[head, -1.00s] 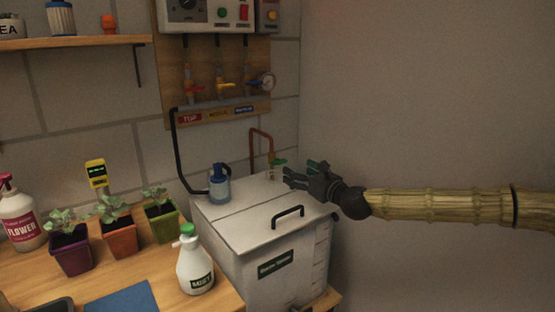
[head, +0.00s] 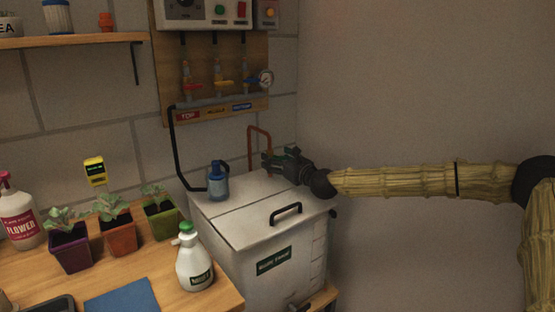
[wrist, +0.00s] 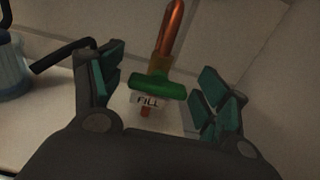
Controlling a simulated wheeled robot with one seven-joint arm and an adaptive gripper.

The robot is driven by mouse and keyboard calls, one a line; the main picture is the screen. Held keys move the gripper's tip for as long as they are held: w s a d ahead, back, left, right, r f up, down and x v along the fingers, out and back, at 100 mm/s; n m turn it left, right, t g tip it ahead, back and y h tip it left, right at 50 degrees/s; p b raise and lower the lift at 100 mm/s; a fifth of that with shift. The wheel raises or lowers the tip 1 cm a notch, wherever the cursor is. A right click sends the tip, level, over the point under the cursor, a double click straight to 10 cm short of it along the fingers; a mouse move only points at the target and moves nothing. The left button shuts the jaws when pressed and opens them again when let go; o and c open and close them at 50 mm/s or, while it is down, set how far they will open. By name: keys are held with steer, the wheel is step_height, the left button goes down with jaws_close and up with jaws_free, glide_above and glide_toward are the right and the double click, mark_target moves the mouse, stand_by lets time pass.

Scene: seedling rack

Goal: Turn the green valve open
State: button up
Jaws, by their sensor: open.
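The green valve (wrist: 158,86) shows in the wrist view as a green bar handle on the copper pipe (wrist: 171,35), above a white tag reading FILL (wrist: 148,101). The handle lies crosswise to the pipe, slightly tilted. My gripper (wrist: 163,88) is open, with one finger on each side of the handle and a visible gap to both. In the head view my gripper (head: 275,161) is at the back right of the white tank's lid and hides the valve.
The white tank (head: 245,228) has a black lid handle (head: 286,213). A blue pump (head: 218,182) with a black hose stands on its left. Red, yellow and blue valves line the wall board (head: 232,112) above. Potted seedlings and a spray bottle (head: 194,262) stand on the bench.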

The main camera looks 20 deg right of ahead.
steer(key=c, duration=1)
steer(key=shift+c, duration=0.2)
steer(key=shift+f+b, duration=0.1)
steer(key=shift+b, duration=0.25)
steer(key=n+b, duration=0.3)
steer(key=n, duration=0.1)
steer(key=shift+f, duration=0.1)
steer(key=n+b, duration=0.2)
steer(key=n, duration=0.2)
steer(key=shift+a+n+b, duration=0.15)
steer(key=shift+n+b, duration=0.15)
steer(key=n+b, duration=0.1)
steer(key=n, duration=0.3)
steer(key=shift+f+n+b, duration=0.1)
steer(key=shift+n+b, duration=0.5)
steer(key=shift+n, duration=2.1)
steer(key=shift+a, duration=0.1)
